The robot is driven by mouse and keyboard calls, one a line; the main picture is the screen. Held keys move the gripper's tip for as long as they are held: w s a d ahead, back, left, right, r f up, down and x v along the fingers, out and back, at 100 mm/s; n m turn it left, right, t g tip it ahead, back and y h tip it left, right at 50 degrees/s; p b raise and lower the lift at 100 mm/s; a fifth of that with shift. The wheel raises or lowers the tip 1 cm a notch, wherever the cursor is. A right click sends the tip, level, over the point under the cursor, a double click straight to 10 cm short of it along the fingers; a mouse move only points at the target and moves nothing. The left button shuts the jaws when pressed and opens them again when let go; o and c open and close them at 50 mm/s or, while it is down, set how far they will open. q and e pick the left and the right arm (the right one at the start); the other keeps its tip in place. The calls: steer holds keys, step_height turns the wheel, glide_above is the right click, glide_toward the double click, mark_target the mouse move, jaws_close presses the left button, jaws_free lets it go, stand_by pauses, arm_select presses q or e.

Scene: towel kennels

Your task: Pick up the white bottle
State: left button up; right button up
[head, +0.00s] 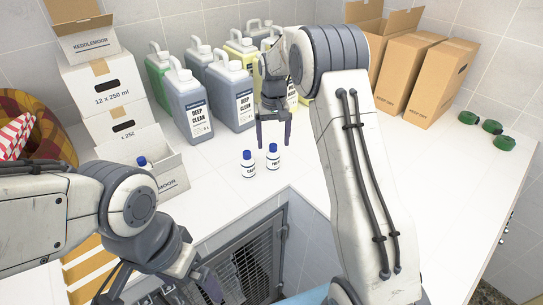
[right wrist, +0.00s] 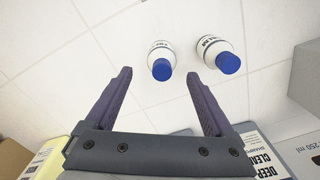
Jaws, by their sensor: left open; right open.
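Two small white bottles with blue caps stand upright on the white counter. In the head view one is the left bottle (head: 248,169) and the other the right bottle (head: 272,160). My right gripper (head: 273,143) is open and empty, its fingers pointing down just above and behind the right bottle. In the right wrist view the right bottle (right wrist: 160,53) lies beyond the gap between the open fingertips (right wrist: 158,75). The left bottle (right wrist: 213,46) is outside that gap, to the right. My left gripper (head: 160,290) is open at the bottom left, low in front of the counter.
Large jugs (head: 188,105) stand behind the bottles. White cartons (head: 105,85) are at left; one open box (head: 172,175) holds a blue-capped item. Brown boxes (head: 405,70) and green lids (head: 491,127) are at right. A metal cage door (head: 245,265) is below the counter's front edge.

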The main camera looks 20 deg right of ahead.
mark_target(273, 150)
steer(key=f+p, duration=0.1)
steer(key=f, duration=0.2)
steer(key=f+p, duration=0.1)
steer(key=shift+s+a+f+p, duration=0.2)
steer(key=shift+s+f+p, duration=0.1)
steer(key=shift+s+f, duration=0.1)
steer(key=shift+w+f, duration=0.1)
steer(key=shift+f, duration=0.35)
steer(key=shift+c, duration=0.3)
jaws_close()
